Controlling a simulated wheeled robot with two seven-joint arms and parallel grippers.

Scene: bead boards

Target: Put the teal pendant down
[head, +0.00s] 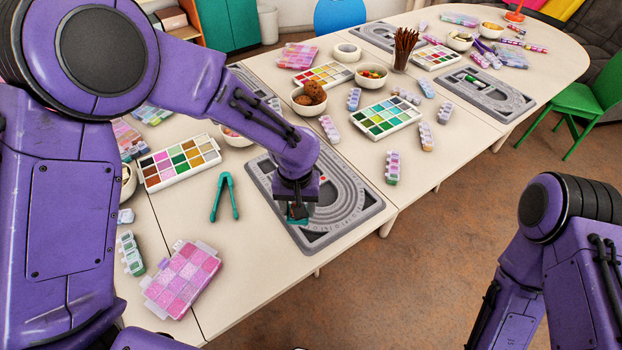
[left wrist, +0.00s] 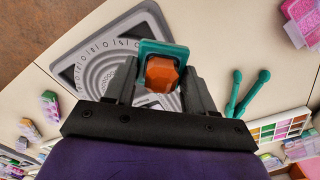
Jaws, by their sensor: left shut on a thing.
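The teal pendant (left wrist: 180,53) has a squarish teal frame with an orange faceted stone in it. My left gripper (left wrist: 160,88) is shut on it, with one finger on each side. In the head view my left gripper (head: 297,208) points down over the near grey bead board (head: 352,205), and only a bit of teal shows at its fingertips. The board also shows behind the pendant in the left wrist view (left wrist: 72,66). I cannot tell whether the pendant touches the board. My right arm shows at the lower right, but its gripper is out of frame.
Teal tweezers (head: 224,197) lie left of the board. A pink bead box (head: 182,280) and a paint-like bead tray (head: 179,162) lie further left. A bowl of brown balls (head: 309,99) and a bead tray (head: 385,116) stand behind. The table's edge runs close by the board's right side.

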